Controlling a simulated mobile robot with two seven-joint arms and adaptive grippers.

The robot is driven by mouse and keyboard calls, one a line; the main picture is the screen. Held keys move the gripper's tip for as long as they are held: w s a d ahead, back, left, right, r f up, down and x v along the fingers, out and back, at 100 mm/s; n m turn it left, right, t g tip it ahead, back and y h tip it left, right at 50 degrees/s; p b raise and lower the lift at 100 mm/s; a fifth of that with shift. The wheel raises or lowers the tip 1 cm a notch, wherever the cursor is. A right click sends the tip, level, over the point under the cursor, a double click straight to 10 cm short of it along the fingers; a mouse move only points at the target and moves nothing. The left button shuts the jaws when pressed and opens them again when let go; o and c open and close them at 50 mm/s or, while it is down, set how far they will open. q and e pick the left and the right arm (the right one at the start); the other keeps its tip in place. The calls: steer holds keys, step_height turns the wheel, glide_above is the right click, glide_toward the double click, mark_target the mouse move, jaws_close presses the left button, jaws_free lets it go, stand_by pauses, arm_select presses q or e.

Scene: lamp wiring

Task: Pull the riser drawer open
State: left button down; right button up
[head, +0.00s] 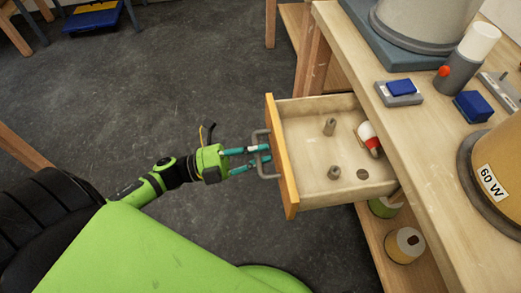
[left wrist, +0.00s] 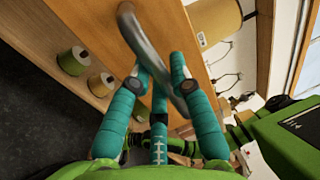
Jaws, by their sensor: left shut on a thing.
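The riser drawer (head: 310,185) stands well out from the wooden bench, with its inside showing in the head view. Inside lie two grey cylindrical pieces, a flat round dark piece and a red-and-white object (head: 368,138). Its orange-brown front (head: 281,155) carries a grey bar handle (head: 262,152). My left gripper (head: 262,155) is shut on the handle from outside the drawer. In the left wrist view the curved handle (left wrist: 150,45) passes between the teal fingers (left wrist: 165,75). My right gripper is in neither view.
The bench top (head: 405,130) holds a blue switch block (head: 401,88), a grey cylinder with a white top (head: 468,58) and a tan drum marked 60 W (head: 495,170). Spools (head: 404,245) sit on the shelf below. Dark floor (head: 170,90) left of the drawer is open.

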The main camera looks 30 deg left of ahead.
arm_select(q)
steer(key=c, duration=1.1)
jaws_free()
steer(key=shift+s+a+f, duration=0.1)
steer(key=shift+s+a, duration=0.05)
steer(key=shift+a, duration=0.05)
steer(key=v, duration=1.1)
steer(key=shift+s+a, duration=0.15)
steer(key=shift+a, duration=0.05)
